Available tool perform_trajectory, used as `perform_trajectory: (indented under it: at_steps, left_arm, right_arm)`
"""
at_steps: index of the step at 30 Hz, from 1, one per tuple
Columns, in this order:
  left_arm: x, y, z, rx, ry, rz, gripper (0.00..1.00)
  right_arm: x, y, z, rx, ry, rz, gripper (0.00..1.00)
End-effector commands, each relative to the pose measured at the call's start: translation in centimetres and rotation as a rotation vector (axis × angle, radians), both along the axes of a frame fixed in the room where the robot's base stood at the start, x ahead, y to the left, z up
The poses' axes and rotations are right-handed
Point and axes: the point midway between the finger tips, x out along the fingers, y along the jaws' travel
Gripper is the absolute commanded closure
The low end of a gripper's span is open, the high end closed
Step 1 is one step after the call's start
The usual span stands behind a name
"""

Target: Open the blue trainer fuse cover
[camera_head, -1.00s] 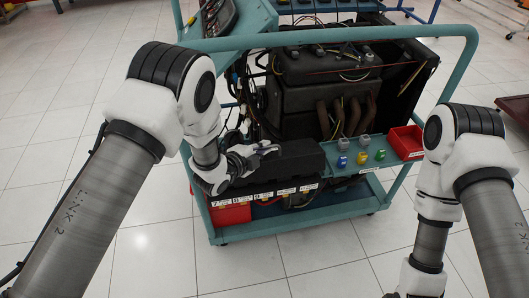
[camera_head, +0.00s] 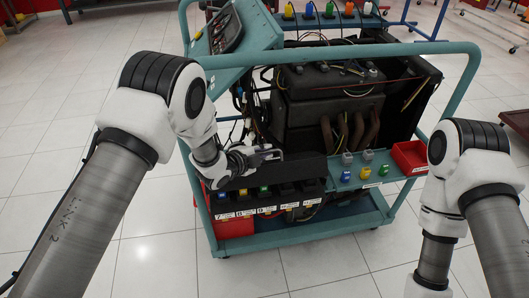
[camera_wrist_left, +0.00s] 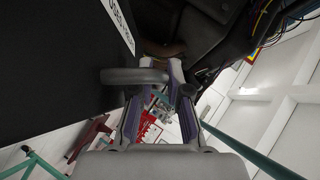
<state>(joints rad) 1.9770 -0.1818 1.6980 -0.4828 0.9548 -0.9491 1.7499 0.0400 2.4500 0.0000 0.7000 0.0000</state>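The teal-blue trainer (camera_head: 300,240) stands ahead of me. Its black fuse cover (camera_head: 302,168) is tilted up at the back of the fuse box, and coloured fuses (camera_head: 243,192) show in front of it. My left gripper (camera_head: 270,155) is at the cover's left part. In the left wrist view, the dark panel (camera_wrist_left: 50,70) with a white label fills the left side, and a grey bar-like handle (camera_wrist_left: 120,75) crosses the left finger. The fingers (camera_wrist_left: 162,88) stand apart with a gap between them. My right gripper is outside the head view.
Relays or switches (camera_head: 346,176) and a red bin (camera_head: 408,157) sit on the trainer's right ledge. The engine (camera_head: 325,105) with loose wires is behind the cover. A teal rail (camera_head: 330,48) runs above it. The tiled floor in front is clear.

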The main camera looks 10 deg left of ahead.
Motion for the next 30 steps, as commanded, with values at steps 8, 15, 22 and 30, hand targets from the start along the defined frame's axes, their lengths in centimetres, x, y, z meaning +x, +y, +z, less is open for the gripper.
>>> perform_trajectory:
  at_steps: [8, 15, 22, 30]
  left_arm:
    - [-0.1, 0.0, 0.0, 0.000, 0.001, 0.000, 0.79]
    - [-2.5, 1.6, 1.3, 0.001, 0.002, 0.002, 0.79]
    - [-7.1, 4.6, 3.6, -0.002, 0.002, 0.003, 0.79]
    - [-9.4, 5.9, 4.7, -0.001, 0.000, 0.001, 0.79]
  right_arm:
    - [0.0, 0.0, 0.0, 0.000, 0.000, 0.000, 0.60]
    - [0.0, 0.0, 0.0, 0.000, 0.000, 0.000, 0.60]
    - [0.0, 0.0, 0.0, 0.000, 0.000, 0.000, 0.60]
    - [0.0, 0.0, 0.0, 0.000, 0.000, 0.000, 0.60]
